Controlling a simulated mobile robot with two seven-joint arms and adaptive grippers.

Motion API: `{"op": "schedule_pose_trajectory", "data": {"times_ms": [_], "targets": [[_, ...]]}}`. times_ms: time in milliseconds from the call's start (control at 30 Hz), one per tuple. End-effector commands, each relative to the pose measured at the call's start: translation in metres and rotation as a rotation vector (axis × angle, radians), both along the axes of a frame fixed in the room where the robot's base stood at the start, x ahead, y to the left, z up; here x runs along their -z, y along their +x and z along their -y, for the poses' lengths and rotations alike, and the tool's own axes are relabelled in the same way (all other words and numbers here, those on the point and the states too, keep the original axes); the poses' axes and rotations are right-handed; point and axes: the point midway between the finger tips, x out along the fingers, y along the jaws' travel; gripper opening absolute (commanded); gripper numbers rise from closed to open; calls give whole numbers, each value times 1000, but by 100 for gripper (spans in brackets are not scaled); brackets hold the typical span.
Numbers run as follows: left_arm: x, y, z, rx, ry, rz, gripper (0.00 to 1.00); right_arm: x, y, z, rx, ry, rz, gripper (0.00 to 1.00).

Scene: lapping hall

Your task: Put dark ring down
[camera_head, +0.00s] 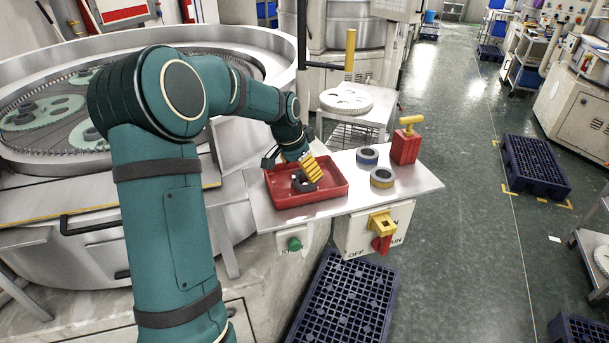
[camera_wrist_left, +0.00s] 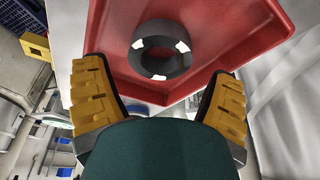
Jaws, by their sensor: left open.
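The dark ring (camera_head: 301,185) lies in the red tray (camera_head: 312,201) on the pale side table. My left gripper (camera_head: 311,170) is just above it and hides part of it in the head view. In the left wrist view the dark ring (camera_wrist_left: 158,29) lies flat on the floor of the red tray (camera_wrist_left: 235,28), with small bright marks on it. There my left gripper (camera_wrist_left: 158,76) is open, its yellow fingers wide apart, with nothing between them; the ring shows beyond them. My right gripper is not in view.
Two more rings, one blue-banded (camera_head: 367,157) and one yellowish-banded (camera_head: 382,178), stand right of the tray. A red can with a yellow handle (camera_head: 405,148) is at the table's back right. A switch box (camera_head: 375,232) hangs on the front. The table's right end is bare.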

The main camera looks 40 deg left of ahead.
Motion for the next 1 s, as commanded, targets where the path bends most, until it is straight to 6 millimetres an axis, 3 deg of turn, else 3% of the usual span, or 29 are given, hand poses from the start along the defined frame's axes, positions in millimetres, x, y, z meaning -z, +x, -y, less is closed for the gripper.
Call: {"op": "schedule_pose_trajectory", "data": {"times_ms": [200, 400, 1000], "targets": [[-46, -13, -3, -2, 1, 3, 85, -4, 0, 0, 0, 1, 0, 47], [-72, -22, -4, 0, 1, 2, 85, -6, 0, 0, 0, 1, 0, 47], [-80, -25, -4, 0, -1, 0, 85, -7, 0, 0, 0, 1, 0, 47]]}}
